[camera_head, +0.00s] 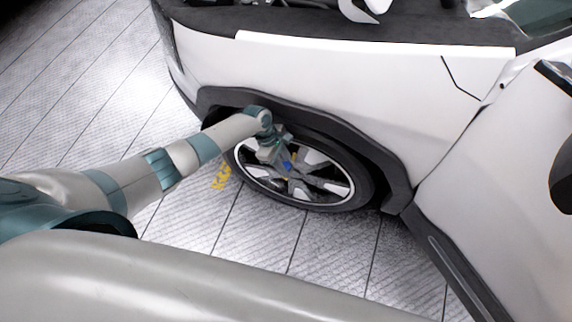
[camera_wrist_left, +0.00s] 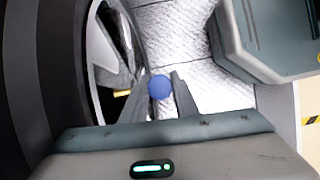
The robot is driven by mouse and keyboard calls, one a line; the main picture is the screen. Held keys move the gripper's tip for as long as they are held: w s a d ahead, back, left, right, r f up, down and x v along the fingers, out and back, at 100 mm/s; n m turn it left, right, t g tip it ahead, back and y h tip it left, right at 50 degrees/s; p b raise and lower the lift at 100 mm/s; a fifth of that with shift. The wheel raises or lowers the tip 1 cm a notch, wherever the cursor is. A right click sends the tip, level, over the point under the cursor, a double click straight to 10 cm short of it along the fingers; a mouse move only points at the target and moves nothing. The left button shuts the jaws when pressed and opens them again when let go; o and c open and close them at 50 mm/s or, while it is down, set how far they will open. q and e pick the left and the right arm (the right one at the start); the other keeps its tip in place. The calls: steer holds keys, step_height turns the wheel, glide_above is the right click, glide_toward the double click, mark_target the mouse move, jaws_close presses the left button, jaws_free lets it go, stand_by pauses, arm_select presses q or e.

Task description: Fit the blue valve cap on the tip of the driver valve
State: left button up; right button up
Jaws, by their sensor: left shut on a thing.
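The blue valve cap (camera_wrist_left: 159,87) is between the fingertips of my left gripper (camera_wrist_left: 160,92) in the left wrist view. The gripper is shut on it. In the head view the cap (camera_head: 287,166) is a small blue spot at my left gripper (camera_head: 284,162), in front of the wheel (camera_head: 335,190). The driver valve cannot be made out for certain; a small yellow piece (camera_wrist_left: 122,93) shows by the wheel spokes left of the cap in the wrist view. I cannot tell whether the cap touches anything on the wheel. My right gripper is not in view.
The white car body (camera_head: 340,85) and dark wheel arch (camera_head: 385,165) surround the wheel closely. Yellow floor marking (camera_head: 221,178) lies left of the wheel. The tiled floor (camera_head: 265,225) in front of the wheel is clear.

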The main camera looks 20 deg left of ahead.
arm_select(q)
steer(key=shift+f+b, duration=0.8)
steer(key=shift+f, duration=0.75)
steer(key=o, duration=1)
steer(key=shift+c, duration=0.2)
